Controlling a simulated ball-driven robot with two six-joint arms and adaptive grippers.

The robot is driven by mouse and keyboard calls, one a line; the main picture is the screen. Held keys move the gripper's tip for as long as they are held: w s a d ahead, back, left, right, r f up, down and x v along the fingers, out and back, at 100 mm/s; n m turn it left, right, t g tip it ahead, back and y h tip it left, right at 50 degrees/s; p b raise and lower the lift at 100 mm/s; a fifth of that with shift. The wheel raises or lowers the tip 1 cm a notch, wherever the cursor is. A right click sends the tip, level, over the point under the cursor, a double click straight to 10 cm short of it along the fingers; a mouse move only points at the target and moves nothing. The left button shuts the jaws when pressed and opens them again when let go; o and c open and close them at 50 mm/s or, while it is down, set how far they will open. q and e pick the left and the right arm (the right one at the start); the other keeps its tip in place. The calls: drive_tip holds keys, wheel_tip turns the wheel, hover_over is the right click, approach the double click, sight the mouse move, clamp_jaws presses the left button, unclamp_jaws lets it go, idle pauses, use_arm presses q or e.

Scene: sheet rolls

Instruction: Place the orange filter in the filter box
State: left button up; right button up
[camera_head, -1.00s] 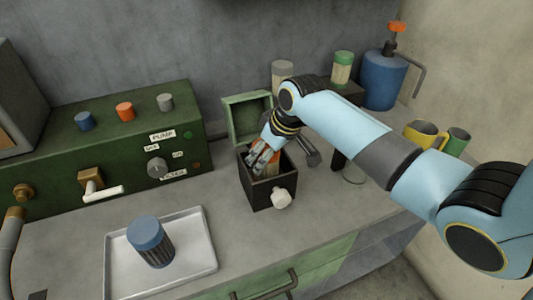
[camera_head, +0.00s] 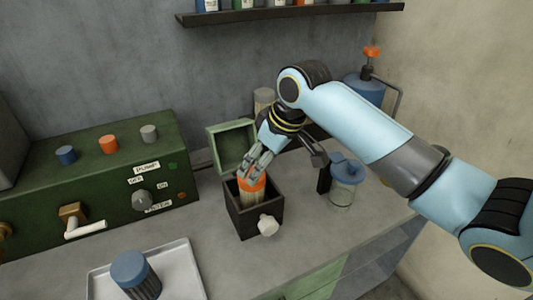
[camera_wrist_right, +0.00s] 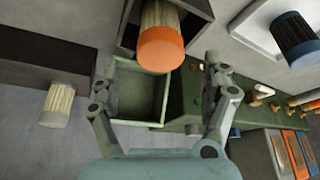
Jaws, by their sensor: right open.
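The orange filter (camera_head: 251,188), with an orange cap and pale pleated body, stands in the dark filter box (camera_head: 262,219), its cap at about rim height. It also shows in the right wrist view (camera_wrist_right: 161,48). The box's green lid (camera_head: 232,146) is swung open at the back; it shows below the filter in the wrist view (camera_wrist_right: 137,92). My right gripper (camera_head: 253,172) is just above the cap. In the wrist view my right gripper's fingers (camera_wrist_right: 160,80) are spread wide, with nothing held between them. My left gripper is not in view.
A blue-capped filter (camera_head: 133,273) stands on a metal tray (camera_head: 187,270) at front left. A green pump panel (camera_head: 100,165) stands at left. A grey-capped filter (camera_head: 263,100) is behind the box; a blue-lidded jar (camera_head: 344,183) is to its right.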

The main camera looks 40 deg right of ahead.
drive_tip(key=v, duration=0.2)
drive_tip(key=shift+s+r, duration=0.2)
drive_tip(key=shift+r, duration=0.2)
